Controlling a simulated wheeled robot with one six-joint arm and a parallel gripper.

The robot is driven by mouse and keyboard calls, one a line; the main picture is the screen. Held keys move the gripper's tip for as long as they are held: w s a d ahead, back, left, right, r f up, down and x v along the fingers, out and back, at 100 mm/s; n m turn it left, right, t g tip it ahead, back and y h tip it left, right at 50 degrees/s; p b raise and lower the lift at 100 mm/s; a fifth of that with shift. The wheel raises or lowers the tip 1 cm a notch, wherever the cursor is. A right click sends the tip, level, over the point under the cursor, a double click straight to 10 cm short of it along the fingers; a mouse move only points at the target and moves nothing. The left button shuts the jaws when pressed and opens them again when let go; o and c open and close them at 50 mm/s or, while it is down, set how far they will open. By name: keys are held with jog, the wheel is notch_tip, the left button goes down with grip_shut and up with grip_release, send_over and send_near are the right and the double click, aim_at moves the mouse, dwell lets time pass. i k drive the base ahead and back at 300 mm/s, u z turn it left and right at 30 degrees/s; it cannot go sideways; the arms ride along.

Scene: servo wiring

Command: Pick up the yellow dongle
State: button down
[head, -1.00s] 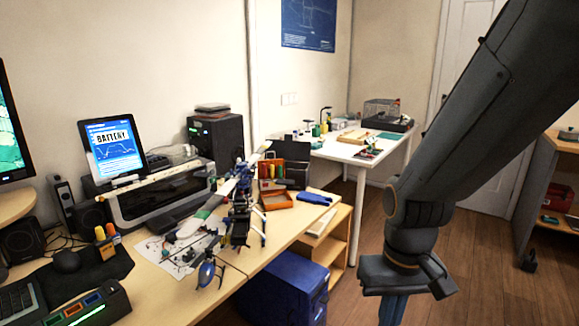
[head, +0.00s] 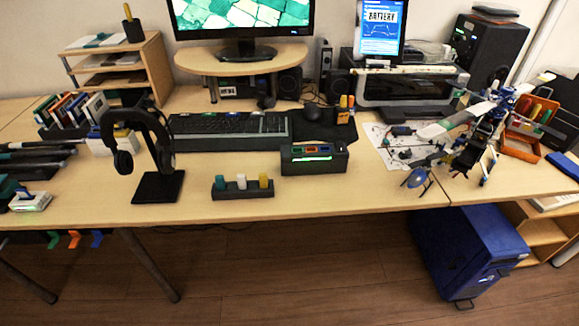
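A small yellow piece (head: 264,181), which looks like the yellow dongle, stands upright at the right end of a low dark holder (head: 243,191) near the desk's front edge. A white piece (head: 241,181) and a teal piece (head: 220,183) stand in the same holder to its left. My gripper is not in view now, and no part of my arm shows.
Right of the holder is a black box (head: 315,160) with coloured slots. A headphone stand (head: 157,186) with headphones is to its left, and a keyboard (head: 228,130) lies behind. Bare desk (head: 340,200) lies right of the holder. A model helicopter (head: 470,150) stands farther right.

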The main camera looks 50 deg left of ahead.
aim_at(263, 180)
jog(key=u, duration=3.5)
jog(key=i, duration=1.35)
jog(key=z, duration=2.3)
